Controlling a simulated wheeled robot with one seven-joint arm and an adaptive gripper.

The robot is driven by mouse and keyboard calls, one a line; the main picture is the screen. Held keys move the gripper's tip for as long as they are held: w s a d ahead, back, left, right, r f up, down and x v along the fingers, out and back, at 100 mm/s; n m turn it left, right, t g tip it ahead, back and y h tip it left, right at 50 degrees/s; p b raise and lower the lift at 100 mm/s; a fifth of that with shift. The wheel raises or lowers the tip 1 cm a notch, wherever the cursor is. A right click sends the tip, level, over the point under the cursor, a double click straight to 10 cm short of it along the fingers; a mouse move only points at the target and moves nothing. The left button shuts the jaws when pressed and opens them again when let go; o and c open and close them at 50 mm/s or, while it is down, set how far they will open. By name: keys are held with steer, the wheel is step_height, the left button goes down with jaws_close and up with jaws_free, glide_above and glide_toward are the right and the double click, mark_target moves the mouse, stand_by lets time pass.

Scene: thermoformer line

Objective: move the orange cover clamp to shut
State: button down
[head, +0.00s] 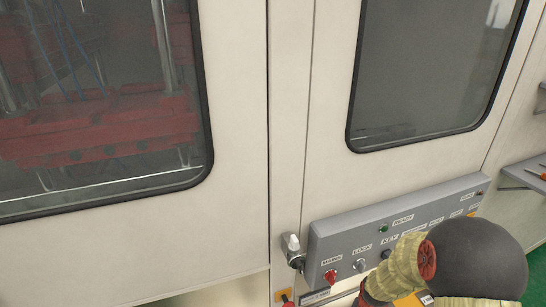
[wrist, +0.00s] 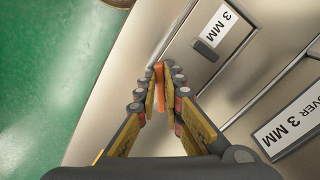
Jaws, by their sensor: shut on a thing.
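The orange cover clamp (wrist: 160,90) shows in the wrist view as a narrow upright orange bar between the fingers of my gripper (wrist: 164,74). The fingers are closed on it, and they hide part of its sides. Its mount and how far it is turned cannot be made out. In the head view my arm enters at the lower right, and my gripper and the held clamp are not visible there.
A grey control panel (head: 330,237) with labelled buttons and knobs sticks out from the cream machine front. A door handle (head: 292,250) stands at its left end. The wrist view shows a "3 MM" label plate (wrist: 228,22), a "COVER 3 MM" plate (wrist: 285,134) and open green floor (wrist: 45,70).

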steer(key=m, duration=0.1)
steer(key=w+a+m, duration=0.1)
steer(key=m, duration=0.1)
steer(key=shift+m, duration=0.3)
steer(key=m, duration=0.1)
steer(key=w+m, duration=0.1)
steer(key=m, duration=0.1)
steer(key=shift+a, duration=0.3)
steer(key=c, duration=1.8)
jaws_free()
steer(key=shift+c, duration=0.2)
step_height(320, 180, up, 12)
